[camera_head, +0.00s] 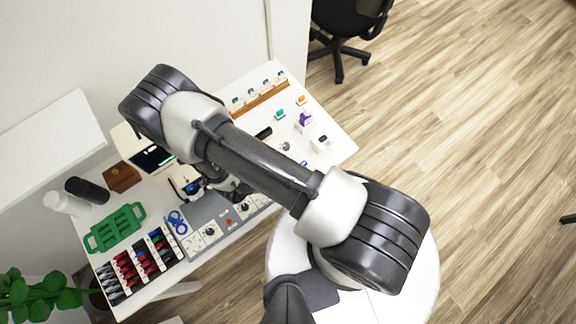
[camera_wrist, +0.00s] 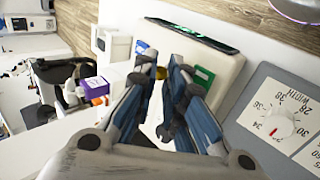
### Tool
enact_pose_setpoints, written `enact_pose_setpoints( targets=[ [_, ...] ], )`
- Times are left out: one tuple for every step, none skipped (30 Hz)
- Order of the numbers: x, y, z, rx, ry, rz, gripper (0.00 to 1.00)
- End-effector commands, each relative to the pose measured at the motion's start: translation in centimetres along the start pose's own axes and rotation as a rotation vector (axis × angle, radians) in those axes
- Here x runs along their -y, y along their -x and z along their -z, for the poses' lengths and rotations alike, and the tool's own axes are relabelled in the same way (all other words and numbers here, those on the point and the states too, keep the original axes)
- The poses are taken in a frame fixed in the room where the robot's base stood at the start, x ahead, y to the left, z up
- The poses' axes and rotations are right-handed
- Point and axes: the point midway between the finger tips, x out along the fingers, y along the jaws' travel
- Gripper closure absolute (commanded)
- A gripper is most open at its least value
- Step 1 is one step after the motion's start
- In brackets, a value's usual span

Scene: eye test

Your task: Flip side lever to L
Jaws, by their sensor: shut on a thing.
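The cream device (camera_wrist: 205,55) with a dark screen strip along its top edge fills the middle of the wrist view. Its side carries a blue label (camera_wrist: 141,47) and a green label (camera_wrist: 203,77), one on either side of my fingertips. In the head view its dark screen (camera_head: 153,158) shows left of my arm. My gripper (camera_wrist: 162,70) is at this side of the device, its fingers closed in on the side lever. The fingers hide most of the lever, so I cannot tell its exact position. In the head view my arm covers most of the gripper.
A grey panel with a white dial (camera_wrist: 280,122) lies right of the gripper in the wrist view. In the head view, a green tray (camera_head: 115,229), red-handled tools and a blue looped item (camera_head: 177,221) crowd the table's left part. A purple-topped box (camera_head: 305,120) stands at the right.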

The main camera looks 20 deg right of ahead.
Motion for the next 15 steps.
enact_pose_setpoints(
  targets=[
    [0.38,-0.12,0.07,-0.003,0.0,-0.022,1.0],
    [0.44,-0.11,0.07,-0.003,0.001,-0.033,1.0],
    [0.46,-0.09,0.06,-0.002,-0.001,-0.048,1.0],
    [0.49,-0.06,0.06,-0.002,-0.001,-0.057,1.0],
    [0.52,-0.04,0.04,-0.001,-0.001,-0.065,1.0],
    [0.55,-0.02,0.05,-0.001,0.0,-0.075,1.0],
    [0.55,-0.01,0.05,-0.001,-0.001,-0.081,1.0],
    [0.54,0.01,0.05,0.0,-0.002,-0.087,1.0],
    [0.56,0.03,0.07,-0.001,-0.002,-0.092,1.0],
    [0.57,0.04,0.07,-0.001,-0.002,-0.095,1.0],
    [0.57,0.05,0.07,-0.001,-0.002,-0.097,1.0],
    [0.57,0.07,0.07,0.0,-0.002,-0.1,1.0],
    [0.57,0.07,0.06,0.0,-0.002,-0.101,1.0],
    [0.57,0.08,0.06,0.0,-0.002,-0.102,1.0],
    [0.56,0.09,0.05,0.0,-0.002,-0.103,1.0]
  ],
)
